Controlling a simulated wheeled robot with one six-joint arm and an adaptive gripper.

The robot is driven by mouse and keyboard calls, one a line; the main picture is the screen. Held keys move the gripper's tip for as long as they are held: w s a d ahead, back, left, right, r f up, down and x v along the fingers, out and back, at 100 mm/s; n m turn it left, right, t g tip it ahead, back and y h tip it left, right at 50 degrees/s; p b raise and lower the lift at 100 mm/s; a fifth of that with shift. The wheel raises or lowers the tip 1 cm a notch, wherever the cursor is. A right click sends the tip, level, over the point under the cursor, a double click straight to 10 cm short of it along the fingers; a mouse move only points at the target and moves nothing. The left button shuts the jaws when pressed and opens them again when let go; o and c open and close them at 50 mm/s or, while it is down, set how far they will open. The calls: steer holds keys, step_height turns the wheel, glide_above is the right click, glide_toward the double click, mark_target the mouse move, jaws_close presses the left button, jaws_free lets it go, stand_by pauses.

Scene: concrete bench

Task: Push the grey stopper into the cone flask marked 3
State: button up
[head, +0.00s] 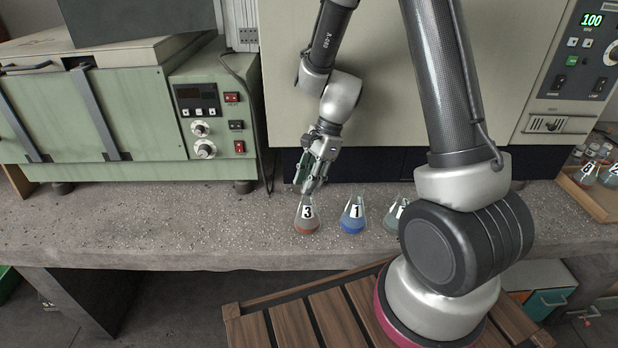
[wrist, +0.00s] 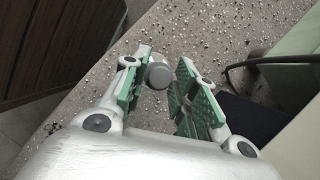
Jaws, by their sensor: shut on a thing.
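The cone flask marked 3 (head: 307,222) stands upright on the bench with reddish-brown contents low inside it. My gripper (head: 309,187) points down at the neck of this flask, with its fingertips at about the height of the flask's mouth. In the wrist view, the grey stopper (wrist: 158,75) sits between the green finger pads of my gripper (wrist: 160,80), and they are shut on it. The flask is not clearly visible in the wrist view.
Flask 1 (head: 352,220), with blue contents, stands close to the right of flask 3. Another flask (head: 394,217) is partly behind my arm. A green oven (head: 100,115) and a large cabinet (head: 390,100) stand behind. A tray (head: 590,198) with flasks is at the far right.

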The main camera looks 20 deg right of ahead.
stand_by(0.3)
steer(key=o, duration=1.4)
steer(key=shift+c, duration=0.2)
steer(key=shift+r, duration=4.45)
